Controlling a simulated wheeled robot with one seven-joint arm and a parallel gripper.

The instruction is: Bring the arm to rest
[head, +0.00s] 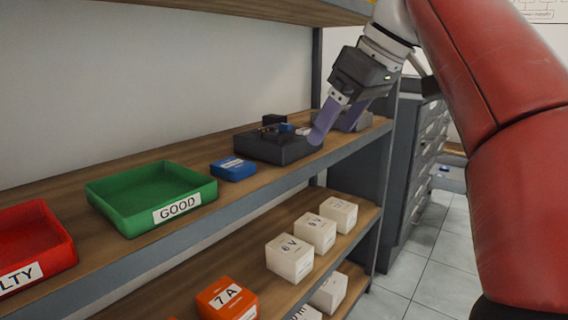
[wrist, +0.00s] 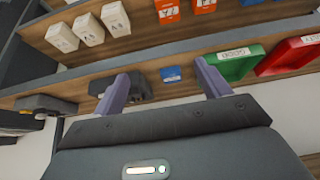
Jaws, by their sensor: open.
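My gripper (head: 334,126) is at the right end of the middle shelf in the head view, its purple fingers pointing down. In the wrist view my gripper (wrist: 161,84) shows its two fingers well apart with nothing held between them. One fingertip appears close to the right side of a black device (head: 278,148) on the shelf; I cannot tell whether they touch. My red arm reaches down from the upper right of the head view.
A blue box (head: 233,169), a green GOOD tray (head: 120,204) and a red tray (head: 30,262) stand on the middle shelf (head: 215,203). White boxes (head: 289,262) and an orange box (head: 226,300) sit below. A grey drawer cabinet (head: 420,165) stands to the right.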

